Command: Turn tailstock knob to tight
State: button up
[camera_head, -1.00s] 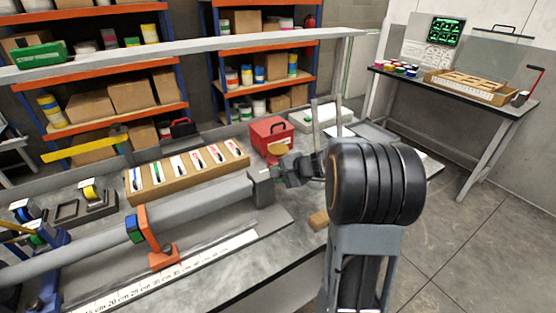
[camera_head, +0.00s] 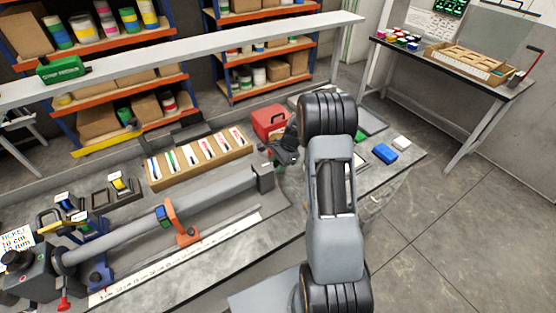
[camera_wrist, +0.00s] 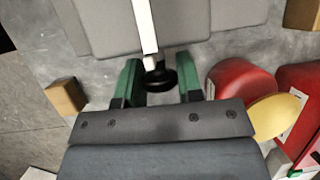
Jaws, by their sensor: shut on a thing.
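The tailstock is a grey block (camera_head: 264,177) at the right end of a long grey tube (camera_head: 140,222) in the head view. In the wrist view a round black knob (camera_wrist: 158,78) sits at the end of a light metal rod. My gripper (camera_wrist: 160,80) has its green fingers on either side of the knob and is shut on it. In the head view my gripper (camera_head: 279,158) is beside the tailstock; the knob is not clear there. No tight mark is legible.
A tray of markers (camera_head: 157,182) lies behind the tube, and a red toolbox (camera_head: 269,121) stands behind my gripper. A blue block (camera_head: 385,153) lies at the bench's right end. Open floor lies right.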

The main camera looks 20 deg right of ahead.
jog(key=shift+g, duration=0.6)
jog(key=o, duration=0.9)
jog(key=b+v, duration=0.2)
jog(key=v, duration=1.1)
jog(key=shift+r+b, duration=0.3)
jog(key=shift+r, duration=0.15)
